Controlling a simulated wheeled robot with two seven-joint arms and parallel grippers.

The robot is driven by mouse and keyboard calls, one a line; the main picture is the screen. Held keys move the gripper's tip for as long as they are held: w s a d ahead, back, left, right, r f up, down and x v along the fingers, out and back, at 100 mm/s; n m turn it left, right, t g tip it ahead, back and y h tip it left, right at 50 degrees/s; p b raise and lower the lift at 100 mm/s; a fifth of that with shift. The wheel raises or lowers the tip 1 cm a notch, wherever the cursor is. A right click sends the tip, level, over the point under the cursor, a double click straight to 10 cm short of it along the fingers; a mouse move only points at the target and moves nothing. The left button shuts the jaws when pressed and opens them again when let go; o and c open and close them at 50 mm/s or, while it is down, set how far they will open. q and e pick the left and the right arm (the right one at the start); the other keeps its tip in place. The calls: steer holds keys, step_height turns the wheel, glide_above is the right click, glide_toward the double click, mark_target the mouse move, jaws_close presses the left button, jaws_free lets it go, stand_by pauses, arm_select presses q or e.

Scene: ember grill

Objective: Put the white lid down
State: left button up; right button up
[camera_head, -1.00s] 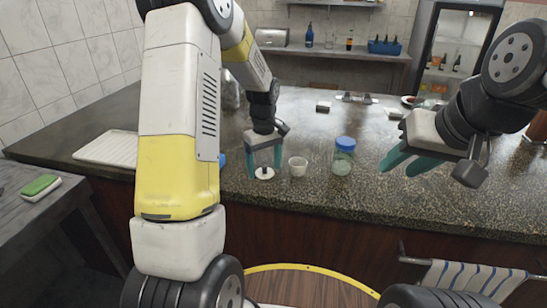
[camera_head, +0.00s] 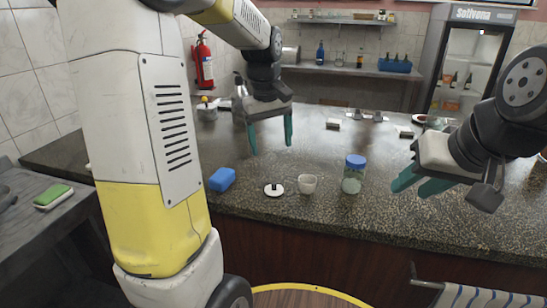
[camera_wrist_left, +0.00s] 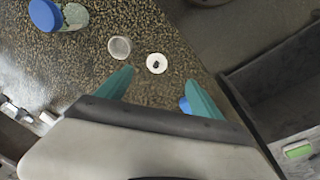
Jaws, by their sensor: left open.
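The white lid (camera_head: 274,190) lies flat on the speckled counter, its dark knob upward. It also shows in the left wrist view (camera_wrist_left: 156,63). Just right of it stands a small white cup (camera_head: 307,184), seen from above in the left wrist view (camera_wrist_left: 119,47). My left gripper (camera_head: 271,147) is open and empty, raised above and behind the lid, apart from it. Its two teal fingers also show in the left wrist view (camera_wrist_left: 160,80). My right gripper (camera_head: 412,187) hangs over the counter at the right; its teal fingers look apart, with nothing seen between them.
A glass jar with a blue lid (camera_head: 354,175) stands right of the cup. A green-topped sponge (camera_head: 53,195) sits on the side table. Small items stand along the counter's back; the counter between is mostly clear.

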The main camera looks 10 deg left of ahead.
arm_select(q)
steer(key=s+d+r+m+t, duration=0.1)
steer(key=s+r+m+t, duration=0.1)
steer(key=s, duration=0.7)
steer(key=s+d+r+m+t+h, duration=0.1)
steer(key=s+m, duration=0.4)
steer(key=s, duration=0.5)
steer(key=shift+s+r+t+h, duration=0.2)
steer(key=shift+r+t+h, duration=0.1)
steer(key=shift+r+t, duration=0.6)
